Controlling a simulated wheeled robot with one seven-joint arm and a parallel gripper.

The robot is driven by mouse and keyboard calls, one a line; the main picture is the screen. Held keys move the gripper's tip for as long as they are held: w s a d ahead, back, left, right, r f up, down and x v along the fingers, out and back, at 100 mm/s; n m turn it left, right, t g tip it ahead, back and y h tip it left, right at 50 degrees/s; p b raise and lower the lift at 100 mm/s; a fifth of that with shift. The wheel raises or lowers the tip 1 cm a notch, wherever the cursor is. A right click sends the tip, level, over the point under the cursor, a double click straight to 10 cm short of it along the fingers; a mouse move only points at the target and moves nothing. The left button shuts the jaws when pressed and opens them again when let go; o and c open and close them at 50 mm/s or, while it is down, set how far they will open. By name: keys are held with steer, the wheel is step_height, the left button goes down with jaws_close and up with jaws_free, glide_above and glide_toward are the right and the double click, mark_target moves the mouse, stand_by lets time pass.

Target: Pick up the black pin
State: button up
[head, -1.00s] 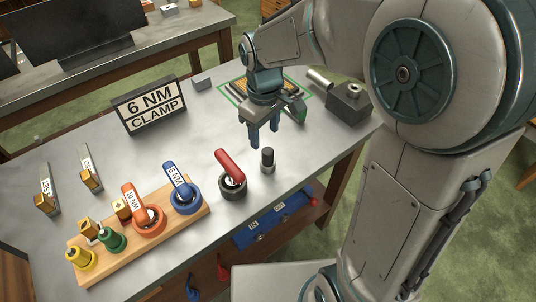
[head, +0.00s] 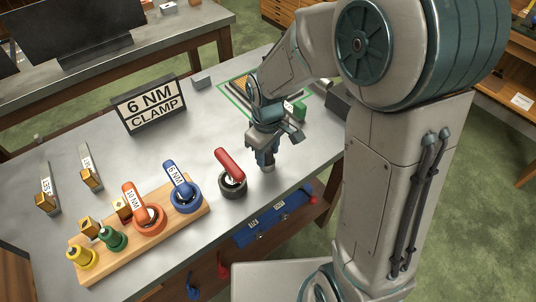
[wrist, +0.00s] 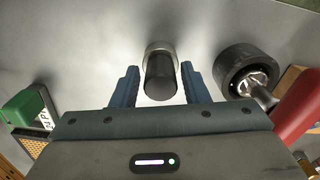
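The black pin (wrist: 160,80) has a dark cylindrical body with a silver-grey end. It stands on the grey metal bench (head: 95,140). In the wrist view it lies between the two blue fingers of my gripper (wrist: 160,69), with a visible gap on each side. The gripper is open and holds nothing. In the head view my gripper (head: 266,160) is directly over the pin, pointing down, and hides most of it; only the pin's lower end (head: 267,169) shows beneath the fingers.
A black round clamp with a red handle (head: 229,163) stands close left of my gripper. Farther left is a wooden rack (head: 190,223) with blue, orange, green and yellow tools. A "6 NM CLAMP" sign (head: 150,104) stands behind. A green-edged mat with a green item (head: 299,111) lies beyond.

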mark_target(269, 150)
steer(key=c, duration=0.6)
steer(key=shift+r, duration=0.45)
step_height(269, 150, up, 4)
steer(key=shift+s+d+f, duration=0.1)
steer(key=shift+d+f, duration=0.05)
steer(key=shift+f, duration=0.05)
steer(key=s+d+r, duration=0.2)
steer(key=s, duration=0.1)
steer(key=s+d+r, duration=0.2)
steer(key=s, duration=0.1)
steer(key=s+d+r+b, duration=0.1)
steer(key=s+d+r, duration=0.1)
steer(key=s, duration=0.1)
steer(key=shift+s+d+r, duration=0.1)
steer(key=shift+d+r, duration=0.2)
steer(key=shift+d, duration=0.05)
